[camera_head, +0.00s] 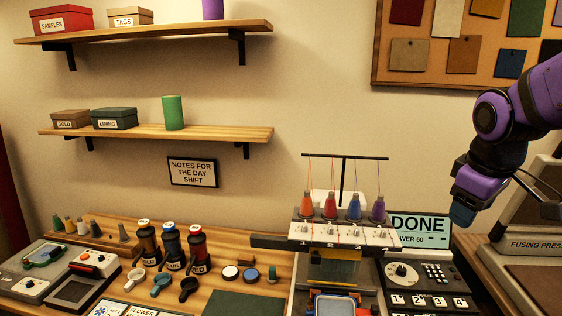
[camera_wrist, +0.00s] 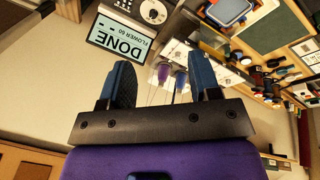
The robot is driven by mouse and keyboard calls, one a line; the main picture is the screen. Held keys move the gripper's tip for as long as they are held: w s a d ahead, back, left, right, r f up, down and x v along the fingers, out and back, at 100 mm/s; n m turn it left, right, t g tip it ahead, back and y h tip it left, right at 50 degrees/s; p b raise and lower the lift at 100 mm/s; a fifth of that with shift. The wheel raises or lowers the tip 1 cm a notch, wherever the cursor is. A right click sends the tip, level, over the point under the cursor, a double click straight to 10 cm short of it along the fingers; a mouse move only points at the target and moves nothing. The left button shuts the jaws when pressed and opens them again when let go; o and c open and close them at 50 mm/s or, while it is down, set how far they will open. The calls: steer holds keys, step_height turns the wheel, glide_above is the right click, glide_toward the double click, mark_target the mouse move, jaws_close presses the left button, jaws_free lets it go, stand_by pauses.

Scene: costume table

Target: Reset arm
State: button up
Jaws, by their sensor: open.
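My purple arm reaches in from the right edge in the head view, and my gripper (camera_head: 463,208) hangs in the air at the right, near the upper right of the "DONE" display (camera_head: 420,229). In the wrist view my gripper (camera_wrist: 163,88) shows two blue fingers held wide apart with nothing between them. The wrist view is upside down, and the display (camera_wrist: 120,40) shows beyond the left finger. The embroidery machine (camera_head: 343,236) has orange, red, blue and purple thread cones on top. Nothing touches my gripper.
The keypad panel (camera_head: 430,280) lies below my gripper, and the fusing press (camera_head: 540,245) stands at the right. Shelves (camera_head: 160,133) with boxes and a pinboard (camera_head: 460,45) are on the wall.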

steer(key=s+a+r+m+t, duration=0.1)
steer(key=s+a+r+m, duration=0.1)
steer(key=s, duration=0.4)
steer(key=s+a+r+m+t+y, duration=0.1)
steer(key=s+r+m, duration=0.2)
steer(key=s, duration=0.3)
steer(key=shift+s+a+m, duration=0.3)
steer(key=shift+a+m, duration=0.05)
steer(key=shift+m, duration=0.05)
